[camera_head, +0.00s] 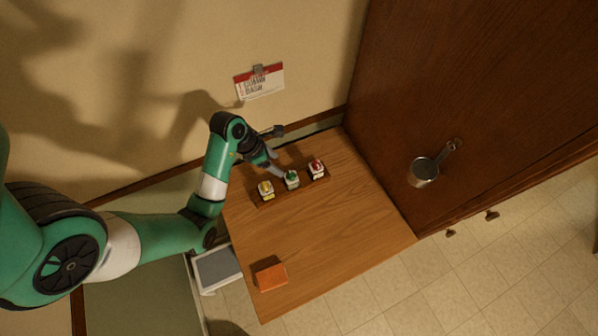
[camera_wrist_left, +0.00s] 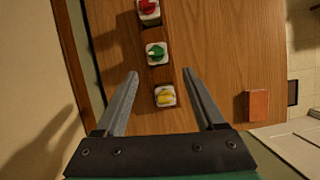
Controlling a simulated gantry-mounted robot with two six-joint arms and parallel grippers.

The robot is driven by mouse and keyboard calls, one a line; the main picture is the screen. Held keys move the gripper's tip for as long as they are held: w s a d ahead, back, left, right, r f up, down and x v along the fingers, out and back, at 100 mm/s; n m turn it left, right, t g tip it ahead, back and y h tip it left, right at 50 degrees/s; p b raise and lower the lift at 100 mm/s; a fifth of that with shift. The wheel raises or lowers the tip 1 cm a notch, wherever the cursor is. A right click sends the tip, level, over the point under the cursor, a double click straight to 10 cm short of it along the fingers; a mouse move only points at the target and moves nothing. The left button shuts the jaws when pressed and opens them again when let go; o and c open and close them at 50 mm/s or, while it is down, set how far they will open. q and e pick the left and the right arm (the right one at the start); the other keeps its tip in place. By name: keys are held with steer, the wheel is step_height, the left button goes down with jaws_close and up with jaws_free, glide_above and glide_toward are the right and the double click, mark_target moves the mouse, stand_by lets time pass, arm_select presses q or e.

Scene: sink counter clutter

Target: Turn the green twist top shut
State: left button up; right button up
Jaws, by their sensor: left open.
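The green twist top (camera_head: 292,176) sits on a small white block in the middle of a row of three, on a dark wooden strip. It also shows in the left wrist view (camera_wrist_left: 155,52), just beyond my fingertips. A yellow top (camera_head: 265,187) is on its left and a red top (camera_head: 317,167) on its right in the head view. My left gripper (camera_head: 281,153) is open and empty beside the row. In the left wrist view its spread fingers (camera_wrist_left: 160,72) flank the yellow top (camera_wrist_left: 165,96), apparently without contact. My right gripper is not in view.
The row stands on a wooden counter (camera_head: 318,240) near the wall. An orange-brown block (camera_head: 269,275) lies at the counter's front left. A metal pan (camera_head: 423,172) hangs on the brown panel at right. The counter's middle is clear.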

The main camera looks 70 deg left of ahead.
mark_target(290, 174)
arm_select(q)
steer(key=x, duration=0.7)
steer(key=a+x, duration=0.1)
steer(key=x, duration=0.3)
steer(key=shift+s+f, duration=0.2)
jaws_close()
